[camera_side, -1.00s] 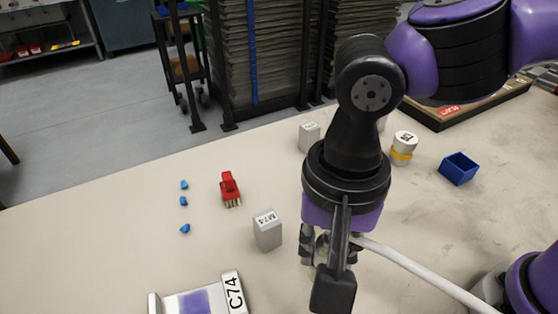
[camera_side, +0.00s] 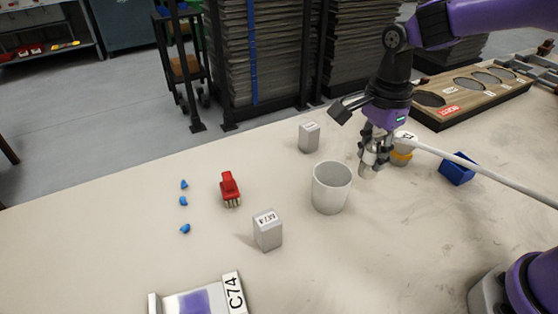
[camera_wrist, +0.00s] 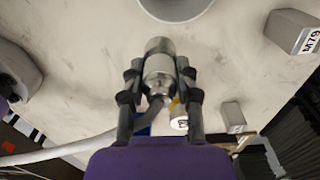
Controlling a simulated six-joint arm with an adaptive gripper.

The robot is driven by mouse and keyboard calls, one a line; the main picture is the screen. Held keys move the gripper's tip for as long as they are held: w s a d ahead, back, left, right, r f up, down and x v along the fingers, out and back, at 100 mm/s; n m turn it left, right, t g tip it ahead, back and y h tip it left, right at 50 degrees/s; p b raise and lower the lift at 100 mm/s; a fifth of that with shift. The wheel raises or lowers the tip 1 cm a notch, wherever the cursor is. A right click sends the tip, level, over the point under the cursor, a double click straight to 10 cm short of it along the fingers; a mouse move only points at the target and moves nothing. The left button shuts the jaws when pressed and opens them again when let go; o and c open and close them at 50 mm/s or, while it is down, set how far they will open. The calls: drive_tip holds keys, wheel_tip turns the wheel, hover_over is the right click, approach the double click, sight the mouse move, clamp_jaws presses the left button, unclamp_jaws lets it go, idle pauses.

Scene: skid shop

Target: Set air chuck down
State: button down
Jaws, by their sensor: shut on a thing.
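The air chuck (camera_side: 369,158) is a short silvery metal cylinder with a pale hose (camera_side: 480,174) running off to the right. My gripper (camera_side: 376,146) is shut on it and holds it to the right of and behind the white cup. In the wrist view the air chuck (camera_wrist: 159,62) sits between the two fingers of my gripper (camera_wrist: 160,82), its round end pointing toward the cup. The chuck appears to be above the table; its exact height is hard to tell.
A white cup (camera_side: 331,190) stands close by. Grey blocks (camera_side: 268,232) (camera_side: 309,137), a yellow-banded white cylinder (camera_side: 401,157) and a blue box (camera_side: 458,170) surround it. A red pronged part (camera_side: 230,190) lies left. A wooden board with holes (camera_side: 450,120) lies behind right.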

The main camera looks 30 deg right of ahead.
drive_tip(key=shift+w+d+f, duration=0.4)
drive_tip(key=shift+d+f, duration=0.05)
drive_tip(key=shift+d, duration=0.15)
drive_tip(key=shift+w+d+f, duration=0.4)
drive_tip(key=shift+d+f, duration=0.05)
drive_tip(key=shift+d, duration=0.15)
drive_tip(key=shift+f, duration=2)
drive_tip(key=shift+f, duration=0.1)
drive_tip(key=c, duration=0.6)
unclamp_jaws()
